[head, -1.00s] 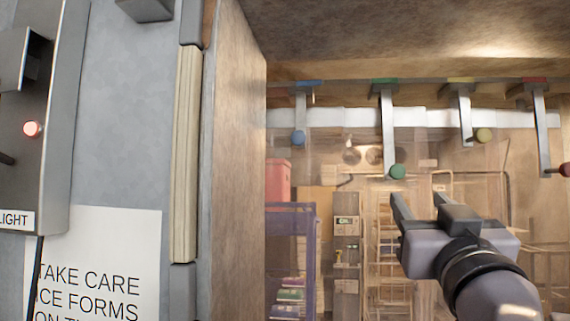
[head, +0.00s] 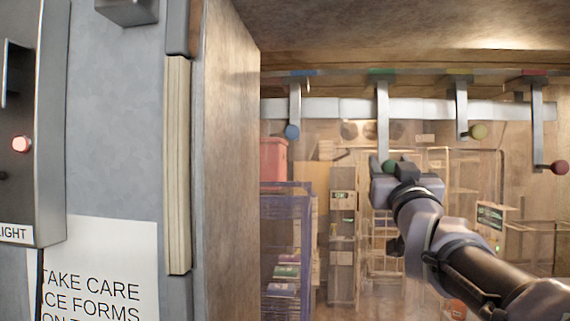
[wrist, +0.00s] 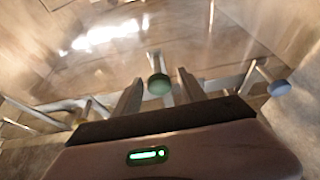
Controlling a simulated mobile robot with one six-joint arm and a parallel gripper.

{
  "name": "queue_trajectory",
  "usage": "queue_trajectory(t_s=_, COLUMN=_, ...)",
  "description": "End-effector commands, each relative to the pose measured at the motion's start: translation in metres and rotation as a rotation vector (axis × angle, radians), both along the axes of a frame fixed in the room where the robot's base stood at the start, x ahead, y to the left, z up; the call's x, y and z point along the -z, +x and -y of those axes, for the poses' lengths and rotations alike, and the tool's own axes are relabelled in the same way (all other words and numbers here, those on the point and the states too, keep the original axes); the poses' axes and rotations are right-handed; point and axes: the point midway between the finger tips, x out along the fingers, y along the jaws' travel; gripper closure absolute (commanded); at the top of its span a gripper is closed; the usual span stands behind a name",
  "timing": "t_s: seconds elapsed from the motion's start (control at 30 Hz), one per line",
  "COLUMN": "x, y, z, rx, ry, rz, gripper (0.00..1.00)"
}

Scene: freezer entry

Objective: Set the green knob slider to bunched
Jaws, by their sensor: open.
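The green knob (head: 389,166) sits at the lower end of a grey arm hanging from the overhead rail, below a green marker (head: 382,72). My gripper (head: 391,177) is right in front of it in the head view, its fingers mostly hidden. In the wrist view, the green knob (wrist: 159,84) shows between the two fingers of my open gripper (wrist: 160,76), with a visible gap on each side. Contact cannot be told. No label for bunched can be read.
A blue knob (head: 292,131) hangs to the left; a yellow knob (head: 478,131) and a red knob (head: 560,167) hang to the right. The blue knob (wrist: 279,88) is right of my fingers in the wrist view.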

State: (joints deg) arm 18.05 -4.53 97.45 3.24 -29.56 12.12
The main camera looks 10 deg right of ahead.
Motion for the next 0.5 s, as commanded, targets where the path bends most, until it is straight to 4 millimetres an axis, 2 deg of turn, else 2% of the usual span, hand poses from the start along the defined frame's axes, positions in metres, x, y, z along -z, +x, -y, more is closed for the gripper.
queue_trajectory(t_s=0.03, x=0.0001, y=-0.0001, z=0.0, rx=0.0, ry=0.0, rz=0.0, gripper=0.53)
queue_trajectory(t_s=0.27, x=0.0002, y=-0.0002, z=-0.0001, rx=0.0, ry=0.0, rz=0.0, gripper=0.98)
queue_trajectory(t_s=0.5, x=0.0003, y=-0.0002, z=-0.0001, rx=0.0, ry=0.0, rz=-0.001, gripper=1.0)
